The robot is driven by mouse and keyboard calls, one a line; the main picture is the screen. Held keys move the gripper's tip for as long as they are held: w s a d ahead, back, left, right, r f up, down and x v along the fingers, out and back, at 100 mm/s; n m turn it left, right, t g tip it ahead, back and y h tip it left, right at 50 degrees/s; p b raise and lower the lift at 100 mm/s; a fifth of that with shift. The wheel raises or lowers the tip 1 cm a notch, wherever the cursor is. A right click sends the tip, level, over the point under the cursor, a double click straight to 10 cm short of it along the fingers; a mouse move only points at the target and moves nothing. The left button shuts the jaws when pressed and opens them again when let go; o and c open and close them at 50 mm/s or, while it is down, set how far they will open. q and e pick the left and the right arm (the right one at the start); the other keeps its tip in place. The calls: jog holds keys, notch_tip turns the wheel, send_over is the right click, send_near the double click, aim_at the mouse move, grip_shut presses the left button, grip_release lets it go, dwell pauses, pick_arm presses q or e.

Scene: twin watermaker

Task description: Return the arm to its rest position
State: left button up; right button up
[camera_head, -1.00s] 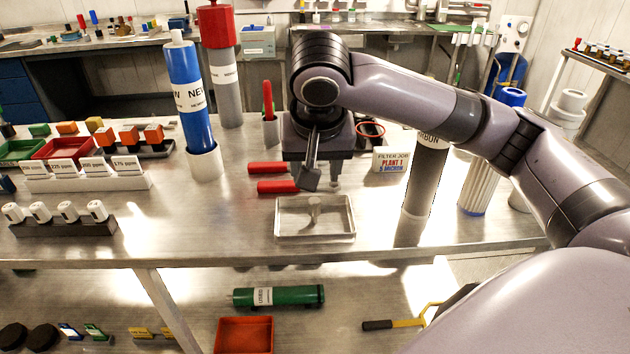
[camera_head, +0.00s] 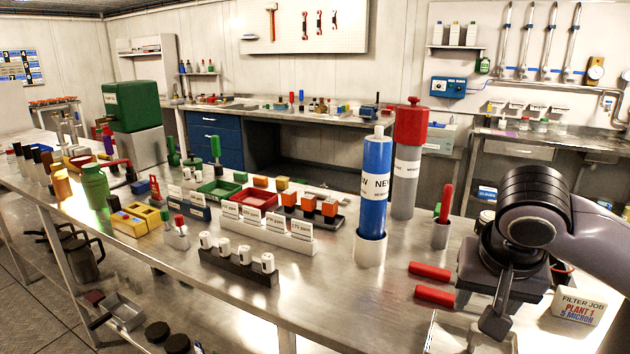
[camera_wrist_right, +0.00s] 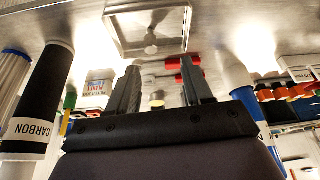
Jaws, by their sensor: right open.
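My right arm enters the head view from the right edge. Its right gripper (camera_head: 495,322) hangs over the steel bench, to the right of two red handles (camera_head: 430,271). In the right wrist view the two dark fingers of the right gripper (camera_wrist_right: 160,85) stand apart with nothing held between them. The shallow metal tray (camera_wrist_right: 148,52) lies on the bench beyond the fingertips in that view. My left gripper is not in view.
A blue cartridge (camera_head: 376,185) and a red-topped grey cylinder (camera_head: 407,165) stand left of the right gripper. A "FILTER JOB" sign (camera_head: 578,307) is to its right. A black carbon cartridge (camera_wrist_right: 42,95) shows in the wrist view. Many small items cover the bench's left part.

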jog(key=s+a+f+n+y, duration=0.2)
jog(key=s+a+f+n, duration=0.15)
jog(key=a+f, duration=0.35)
jog(key=s+a+f+n+y, duration=0.3)
jog(key=s+a+f, duration=0.1)
jog(key=f, duration=0.4)
jog(key=s+d+f+h, duration=0.1)
jog(key=s+d+f, duration=0.35)
jog(key=s, duration=0.25)
jog(key=s+d+f+h, duration=0.2)
jog(key=s+d+f, duration=0.2)
jog(key=s+f, duration=0.2)
jog(key=w+a+f+n+t+y+p, duration=0.1)
jog(key=w+a+f+t+y+p, duration=0.1)
jog(key=w+f+t, duration=0.4)
jog(key=shift+a+p, duration=0.35)
jog(key=shift+a, duration=0.15)
jog(key=shift+w+t, duration=0.1)
jog(key=shift+t, duration=0.2)
jog(key=shift+c, duration=0.7)
